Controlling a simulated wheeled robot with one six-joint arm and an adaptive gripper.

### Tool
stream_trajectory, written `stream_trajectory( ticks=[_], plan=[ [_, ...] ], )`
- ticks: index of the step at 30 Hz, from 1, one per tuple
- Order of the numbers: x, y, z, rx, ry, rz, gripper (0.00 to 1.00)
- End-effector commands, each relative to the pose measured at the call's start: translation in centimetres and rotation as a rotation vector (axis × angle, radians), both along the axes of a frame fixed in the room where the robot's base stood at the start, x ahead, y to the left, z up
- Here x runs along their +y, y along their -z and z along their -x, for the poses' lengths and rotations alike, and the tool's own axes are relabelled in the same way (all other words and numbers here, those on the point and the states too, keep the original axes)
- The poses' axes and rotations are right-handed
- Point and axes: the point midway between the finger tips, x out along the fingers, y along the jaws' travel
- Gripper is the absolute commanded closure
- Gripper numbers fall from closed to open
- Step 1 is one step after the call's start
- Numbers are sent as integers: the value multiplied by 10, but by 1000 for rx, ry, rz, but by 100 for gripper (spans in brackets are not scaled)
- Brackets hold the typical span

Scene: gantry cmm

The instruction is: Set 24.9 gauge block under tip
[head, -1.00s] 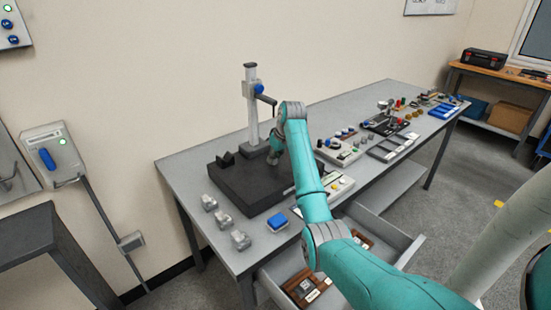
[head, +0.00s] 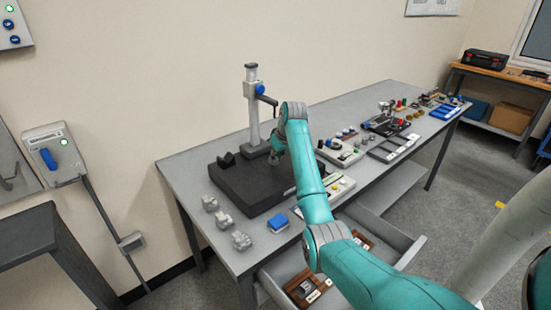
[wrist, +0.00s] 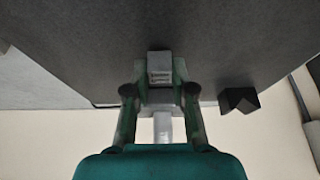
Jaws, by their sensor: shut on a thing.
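In the wrist view, my gripper (wrist: 162,88) is shut on a small pale metal block (wrist: 159,65) with dark marks on its face. The block is over the dark granite plate (wrist: 90,50). I cannot tell whether it touches the plate. In the head view, the plate (head: 238,187) lies on the bench, and a pale stand column (head: 252,110) with a blue knob and a side arm rises at its back. My arm hides the gripped block and most of my gripper there. The measuring tip cannot be made out clearly in either view.
A black V-shaped block (head: 226,159) sits on the plate's back left; it also shows in the wrist view (wrist: 238,99). Several grey metal pieces (head: 222,220) and a blue block (head: 278,223) lie along the bench front. An open drawer (head: 380,235) juts out below the bench.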

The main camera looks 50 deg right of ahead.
Motion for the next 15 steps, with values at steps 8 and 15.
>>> stream_trajectory(
  ticks=[8, 15],
  plan=[
    [0, 1, 0, 0, 0, 0, 100],
    [0, 4, 0, 0, 0, 0, 100]
  ],
)
